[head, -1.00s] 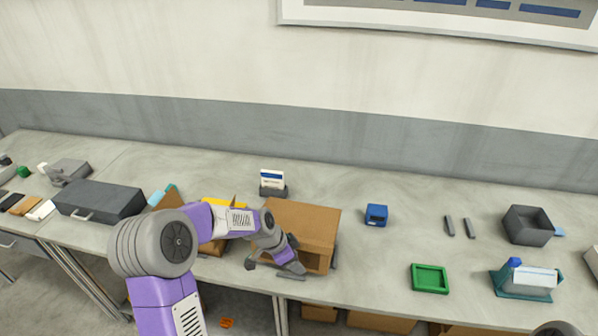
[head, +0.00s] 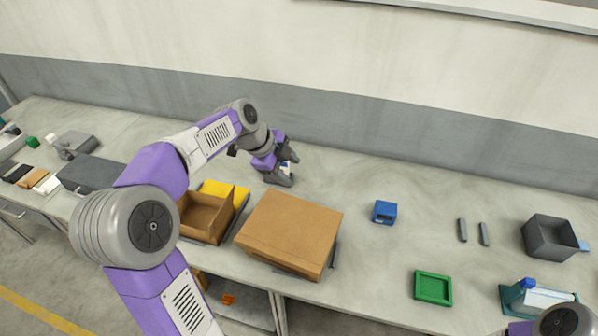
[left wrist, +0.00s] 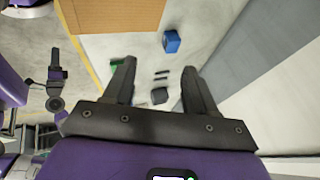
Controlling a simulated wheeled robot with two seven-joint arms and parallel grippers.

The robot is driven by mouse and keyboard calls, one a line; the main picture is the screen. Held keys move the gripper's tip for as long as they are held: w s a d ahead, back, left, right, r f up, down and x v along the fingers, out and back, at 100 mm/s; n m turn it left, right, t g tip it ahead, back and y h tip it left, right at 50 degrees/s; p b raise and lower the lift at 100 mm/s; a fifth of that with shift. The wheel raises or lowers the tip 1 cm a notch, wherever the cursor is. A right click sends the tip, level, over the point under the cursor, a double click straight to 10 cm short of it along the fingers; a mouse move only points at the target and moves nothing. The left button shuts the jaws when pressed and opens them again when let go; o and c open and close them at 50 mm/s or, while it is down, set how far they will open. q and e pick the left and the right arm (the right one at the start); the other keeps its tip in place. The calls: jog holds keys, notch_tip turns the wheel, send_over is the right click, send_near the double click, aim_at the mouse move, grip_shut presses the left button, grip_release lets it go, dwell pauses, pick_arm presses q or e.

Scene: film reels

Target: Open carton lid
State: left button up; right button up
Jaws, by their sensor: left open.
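The brown carton (head: 290,228) stands near the front edge of the bench, and its flat top looks shut. It also shows at the top left of the left wrist view (left wrist: 115,14). My left gripper (head: 287,166) is above the bench behind the carton, apart from it, with its fingers spread. In the left wrist view its two dark fingers (left wrist: 158,90) are wide apart with nothing between them.
A smaller brown box (head: 207,214), open at the top, and a yellow item (head: 222,190) lie left of the carton. A card holder is mostly hidden by my left gripper. A blue block (head: 384,212) and a green tray (head: 433,288) are to the right, with clear bench around them.

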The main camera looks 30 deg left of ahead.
pick_arm(q)
jog(key=x, duration=0.4)
jog(key=shift+w+d+f, duration=0.15)
jog(key=shift+f, duration=0.1)
jog(key=shift+c, duration=0.3)
grip_shut()
dwell(0.9)
jog(key=shift+o, duration=0.3)
grip_release()
jog(key=v, duration=0.7)
jog(key=shift+r, duration=0.2)
